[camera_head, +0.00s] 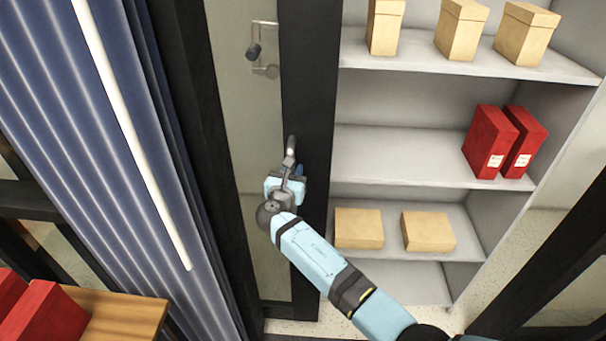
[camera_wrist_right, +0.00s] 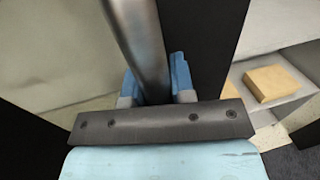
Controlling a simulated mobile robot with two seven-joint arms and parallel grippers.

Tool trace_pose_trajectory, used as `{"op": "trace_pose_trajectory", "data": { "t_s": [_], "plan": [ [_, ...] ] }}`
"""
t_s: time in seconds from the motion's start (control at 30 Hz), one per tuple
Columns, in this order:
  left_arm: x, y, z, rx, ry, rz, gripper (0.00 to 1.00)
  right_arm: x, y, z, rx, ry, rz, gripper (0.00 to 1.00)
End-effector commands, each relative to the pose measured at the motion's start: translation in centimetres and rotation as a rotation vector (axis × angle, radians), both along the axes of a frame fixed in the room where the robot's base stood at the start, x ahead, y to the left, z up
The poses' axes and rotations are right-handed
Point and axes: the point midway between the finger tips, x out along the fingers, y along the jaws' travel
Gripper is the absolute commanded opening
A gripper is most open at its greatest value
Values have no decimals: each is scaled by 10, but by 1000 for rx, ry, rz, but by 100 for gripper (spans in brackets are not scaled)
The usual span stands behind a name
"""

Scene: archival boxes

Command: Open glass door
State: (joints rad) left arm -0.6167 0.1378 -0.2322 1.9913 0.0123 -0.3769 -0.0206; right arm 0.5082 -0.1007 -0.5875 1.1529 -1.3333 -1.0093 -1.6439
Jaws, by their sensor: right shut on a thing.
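The glass door (camera_head: 307,75) has a dark frame and a clear pane, and it stands open at an angle beside the shelves. A grey metal handle (camera_head: 291,145) is on its frame; in the right wrist view the handle (camera_wrist_right: 135,40) runs up between the fingers. My right gripper (camera_head: 287,180) is shut on the handle, with its blue fingers on either side of the bar (camera_wrist_right: 156,85). My left gripper is not in view.
White shelves (camera_head: 400,155) hold tan boxes (camera_head: 458,28) and red binders (camera_head: 490,140). A blue corrugated panel (camera_head: 85,130) stands at left. A wooden surface (camera_head: 120,318) with red boxes (camera_head: 45,315) is at lower left.

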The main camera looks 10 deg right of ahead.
Motion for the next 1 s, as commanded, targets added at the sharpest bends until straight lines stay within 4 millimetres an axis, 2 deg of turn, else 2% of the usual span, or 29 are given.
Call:
{"op": "trace_pose_trajectory", "data": {
  "t_s": [0.2,0.67,0.7,0.77,0.8,1.0],
  "plan": [
    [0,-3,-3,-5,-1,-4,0,4,13,0,0,-1,-1,0],
    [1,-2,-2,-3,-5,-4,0,4,16,1,-1,-2,-2,0],
    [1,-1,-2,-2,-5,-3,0,5,16,1,-1,-2,-2,30],
    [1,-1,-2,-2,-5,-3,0,4,16,1,-1,-2,-2,44],
    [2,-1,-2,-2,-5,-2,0,4,16,1,-1,-2,-2,48],
    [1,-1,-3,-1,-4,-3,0,4,16,0,0,-1,-2,48]
  ]
}}
